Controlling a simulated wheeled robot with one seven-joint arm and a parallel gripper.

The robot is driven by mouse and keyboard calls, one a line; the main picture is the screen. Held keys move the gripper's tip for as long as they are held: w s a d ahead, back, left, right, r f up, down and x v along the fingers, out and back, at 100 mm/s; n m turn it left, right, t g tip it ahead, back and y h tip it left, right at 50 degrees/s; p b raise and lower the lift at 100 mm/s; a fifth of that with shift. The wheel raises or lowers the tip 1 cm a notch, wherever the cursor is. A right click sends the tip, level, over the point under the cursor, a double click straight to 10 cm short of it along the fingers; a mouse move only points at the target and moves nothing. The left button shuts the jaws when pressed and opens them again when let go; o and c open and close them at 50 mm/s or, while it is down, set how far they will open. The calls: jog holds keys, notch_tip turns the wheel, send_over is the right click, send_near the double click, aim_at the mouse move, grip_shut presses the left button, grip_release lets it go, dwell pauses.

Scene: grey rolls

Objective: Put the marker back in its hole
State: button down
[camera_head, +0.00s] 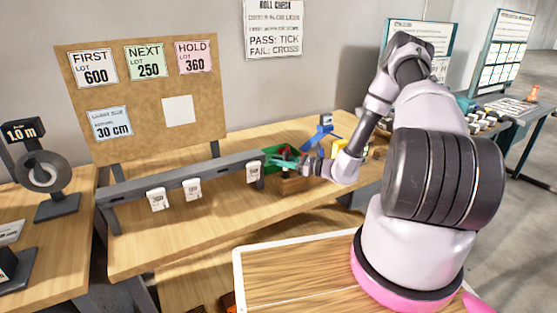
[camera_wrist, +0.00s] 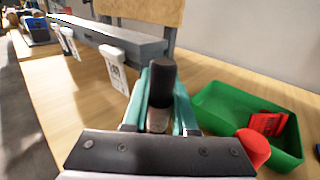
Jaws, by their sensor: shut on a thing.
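The marker stands roughly upright between the fingers. Its lower end is hidden by the gripper body, so I cannot tell whether it is in a hole. A red rounded cap (camera_wrist: 253,147), perhaps another marker, sticks up right of the gripper. The holes are hidden.
A green tray (camera_wrist: 225,112) with a red item (camera_wrist: 267,123) lies close by. The grey rail (camera_head: 180,180) carries several hanging white tags (camera_head: 193,189). A blue device (camera_head: 321,131) stands behind the gripper. The bench's front left is clear.

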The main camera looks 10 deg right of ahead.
jog(key=shift+f, duration=1.1)
jog(key=c, duration=0.6)
grip_release()
jog(key=shift+d, duration=0.1)
jog(key=v, duration=1)
jog(key=shift+s+d, duration=0.2)
jog(key=shift+d, duration=0.05)
